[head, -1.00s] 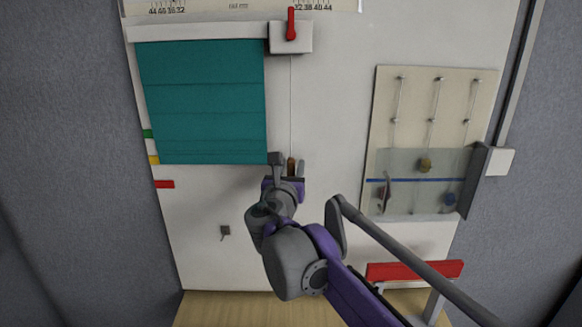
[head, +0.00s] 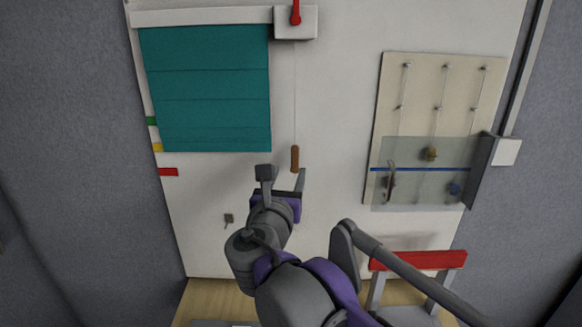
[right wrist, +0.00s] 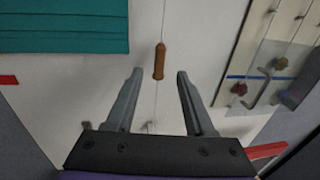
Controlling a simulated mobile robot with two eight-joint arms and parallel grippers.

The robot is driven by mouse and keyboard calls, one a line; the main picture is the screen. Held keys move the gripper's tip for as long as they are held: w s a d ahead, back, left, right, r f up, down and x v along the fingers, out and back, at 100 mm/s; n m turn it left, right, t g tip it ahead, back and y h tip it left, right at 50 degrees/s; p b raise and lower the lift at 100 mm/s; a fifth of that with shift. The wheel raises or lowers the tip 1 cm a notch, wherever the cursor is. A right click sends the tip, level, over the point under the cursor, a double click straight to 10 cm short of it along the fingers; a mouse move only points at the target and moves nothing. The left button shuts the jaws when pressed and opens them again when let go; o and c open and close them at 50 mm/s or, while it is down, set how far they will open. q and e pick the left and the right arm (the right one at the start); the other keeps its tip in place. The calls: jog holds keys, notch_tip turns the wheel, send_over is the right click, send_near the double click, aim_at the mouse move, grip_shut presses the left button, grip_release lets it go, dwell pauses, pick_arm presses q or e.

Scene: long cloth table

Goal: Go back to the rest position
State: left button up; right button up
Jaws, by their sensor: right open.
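My right gripper (head: 283,180) is open and empty in the head view, in front of the white panel and just below a brown wooden cord handle (head: 295,159). In the right wrist view the handle (right wrist: 159,62) hangs on its thin cord beyond the two spread fingers (right wrist: 154,98), apart from them. The cord runs up to a white box with a red lever (head: 296,14). A teal blind (head: 205,90) hangs to the left of the cord, partly lowered. My left gripper is not in view.
A beige board (head: 440,75) with several rods, small hanging pieces and a clear pane is at the right. A red-topped rail (head: 417,260) stands below it. A small grey hook (head: 229,219) is on the lower panel. Grey walls flank both sides.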

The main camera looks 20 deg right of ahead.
jog(key=shift+s+a, duration=0.15)
jog(key=shift+s, duration=0.25)
jog(key=s+d+f+m+g+p, duration=0.1)
jog(key=s+d+f+m+g, duration=0.3)
jog(key=f, duration=0.3)
jog(key=s+d+f+m+g+y, duration=0.1)
jog(key=s+d+f+m, duration=0.1)
jog(key=s+f+m, duration=0.35)
jog(key=s+d+f+m+g+p, duration=0.1)
jog(key=s+d+f+m+g, duration=0.2)
jog(key=f+m, duration=0.4)
jog(key=s+a+f+m+g+y, duration=0.1)
jog(key=s+a+f+m+y, duration=0.1)
jog(key=s+f+m, duration=0.4)
jog(key=s+a+f+m+g+y, duration=0.2)
jog(key=s+a+f+m+y, duration=0.1)
jog(key=s+f+m, duration=0.3)
notch_tip(320, 180, down, 4)
jog(key=shift+s+a+r+m+y+p, duration=0.2)
jog(key=shift+s+m+y+p, duration=0.2)
jog(key=shift+m+y, duration=0.65)
jog(key=shift+h, duration=0.25)
